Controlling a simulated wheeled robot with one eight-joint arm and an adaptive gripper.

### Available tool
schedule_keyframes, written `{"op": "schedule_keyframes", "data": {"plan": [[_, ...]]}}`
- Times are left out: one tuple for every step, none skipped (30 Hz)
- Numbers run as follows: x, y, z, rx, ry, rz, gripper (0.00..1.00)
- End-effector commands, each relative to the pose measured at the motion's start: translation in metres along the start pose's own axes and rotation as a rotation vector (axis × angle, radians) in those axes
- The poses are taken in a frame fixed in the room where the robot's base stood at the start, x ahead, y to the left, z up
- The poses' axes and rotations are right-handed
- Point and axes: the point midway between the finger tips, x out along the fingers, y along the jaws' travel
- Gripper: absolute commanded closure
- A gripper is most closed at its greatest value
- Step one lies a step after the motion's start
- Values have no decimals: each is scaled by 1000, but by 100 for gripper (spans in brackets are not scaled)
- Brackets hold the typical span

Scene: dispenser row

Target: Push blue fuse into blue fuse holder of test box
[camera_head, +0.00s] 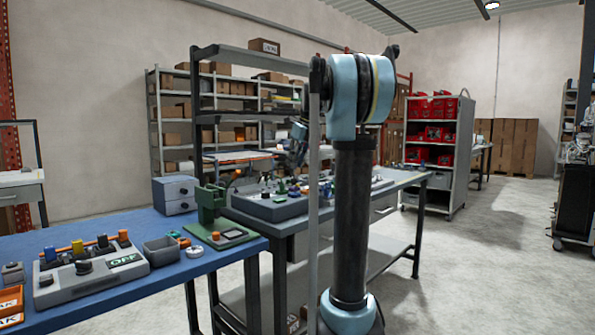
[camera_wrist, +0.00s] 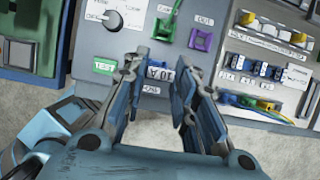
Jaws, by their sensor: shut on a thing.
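In the wrist view my gripper (camera_wrist: 163,68) points at the front part of the grey test box (camera_wrist: 118,48). Its two fingers are shut on a small blue fuse (camera_wrist: 155,72) with a white "10 A" label. The fuse is over the box panel, right of a green TEST patch (camera_wrist: 104,65). The blue fuse holder is not clearly visible behind the fingers and fuse, and I cannot tell whether the fuse touches it. In the head view my arm covers much of the bench, and the gripper's tips cannot be made out.
A round knob (camera_wrist: 113,20), a purple socket (camera_wrist: 163,29) and a green socket (camera_wrist: 201,40) sit near the fingers. A panel with fuses and wires (camera_wrist: 262,72) lies right. In the head view a blue bench (camera_head: 215,262) holds another grey box (camera_head: 92,272).

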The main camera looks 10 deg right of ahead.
Motion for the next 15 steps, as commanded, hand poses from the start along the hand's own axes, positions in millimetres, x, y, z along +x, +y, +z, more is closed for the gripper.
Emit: {"op": "schedule_keyframes", "data": {"plan": [[-1, -2, -1, 3, 0, -1, 84], [-1, -3, -2, 4, 0, -2, 84], [-1, -5, -4, 7, 0, -3, 84], [-2, -6, -4, 9, 0, -4, 84], [-2, -8, -6, 12, 0, -5, 84], [-3, -10, -7, 14, 0, -6, 84], [-3, -11, -8, 16, 0, -7, 84], [-4, -12, -9, 17, 0, -7, 84], [-4, -14, -10, 19, 0, -8, 84], [-4, -14, -10, 20, 0, -8, 84], [-3, -15, -11, 21, 0, -9, 84], [-1, -16, -12, 22, 0, -9, 84], [1, -16, -13, 22, 0, -9, 84], [4, -16, -15, 22, 0, -9, 84], [10, -16, -17, 23, 0, -9, 84]]}}
